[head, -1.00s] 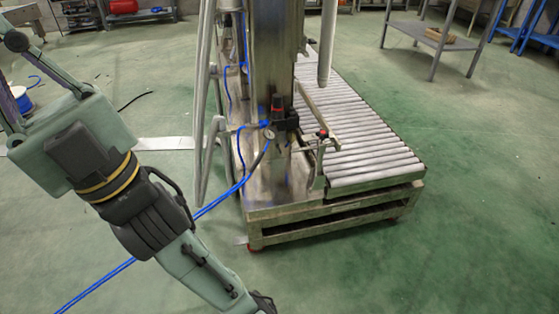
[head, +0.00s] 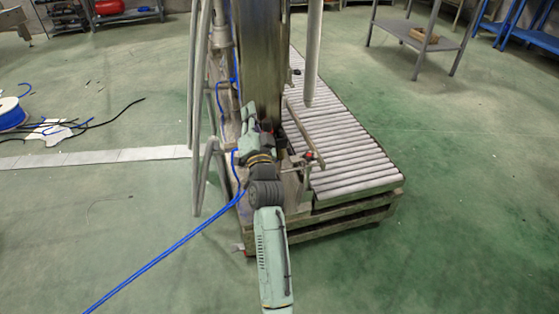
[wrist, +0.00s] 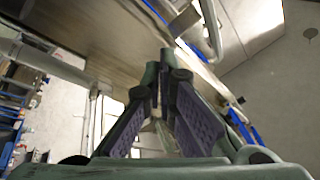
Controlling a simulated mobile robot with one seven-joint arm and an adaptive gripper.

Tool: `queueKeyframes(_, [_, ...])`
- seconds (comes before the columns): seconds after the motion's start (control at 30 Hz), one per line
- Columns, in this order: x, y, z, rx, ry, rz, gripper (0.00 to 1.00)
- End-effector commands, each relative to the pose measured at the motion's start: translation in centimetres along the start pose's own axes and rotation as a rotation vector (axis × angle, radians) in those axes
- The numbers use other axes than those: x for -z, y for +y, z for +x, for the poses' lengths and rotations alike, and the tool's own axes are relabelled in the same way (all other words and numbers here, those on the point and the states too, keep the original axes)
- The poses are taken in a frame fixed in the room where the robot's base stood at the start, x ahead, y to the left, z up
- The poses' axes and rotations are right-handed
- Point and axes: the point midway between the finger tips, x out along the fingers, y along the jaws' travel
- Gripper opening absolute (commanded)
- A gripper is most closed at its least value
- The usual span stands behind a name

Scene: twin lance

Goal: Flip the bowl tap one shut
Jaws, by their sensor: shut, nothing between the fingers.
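The bowl tap cannot be made out in either view. In the earlier head view, a dark air unit with a red knob and a gauge sat on the steel column (head: 262,60). Now my arm covers most of that spot, and only a dark piece (head: 281,138) shows beside it. My gripper (wrist: 166,62) is shut and empty in the wrist view, its fingertips together in front of a broad metal surface (wrist: 110,45). In the head view my wrist is close to the column; the fingertips are hidden, so contact cannot be told.
A roller conveyor (head: 345,150) stands right of the column. Steel tubes (head: 203,100) rise on its left. A blue hose (head: 165,255) runs across the floor to the stand. A blue reel (head: 12,114) lies at far left.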

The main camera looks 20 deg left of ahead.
Motion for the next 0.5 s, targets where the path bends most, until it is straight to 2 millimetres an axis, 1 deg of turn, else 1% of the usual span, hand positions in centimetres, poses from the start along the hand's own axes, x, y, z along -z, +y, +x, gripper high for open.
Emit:
queueKeyframes(0.03, [-3.8,4.3,-1.1,-0.072,-0.031,0.145,0.0])
queueKeyframes(0.07, [-5.5,6.7,-2.0,-0.107,-0.029,0.227,0.0])
queueKeyframes(0.1, [-7.4,9.8,-3.5,-0.159,-0.019,0.328,0.0])
queueKeyframes(0.17, [-9.8,13.9,-5.9,-0.232,0.005,0.452,0.0])
queueKeyframes(0.2, [-11.1,16.3,-7.7,-0.278,0.022,0.519,0.0])
queueKeyframes(0.3, [-13.4,20.8,-11.4,-0.367,0.071,0.641,0.0])
queueKeyframes(0.33, [-13.8,21.8,-12.3,-0.387,0.084,0.663,0.0])
queueKeyframes(0.4, [-14.5,23.3,-13.8,-0.419,0.107,0.702,0.0])
queueKeyframes(0.5, [-14.9,24.3,-14.7,-0.438,0.121,0.726,0.0])
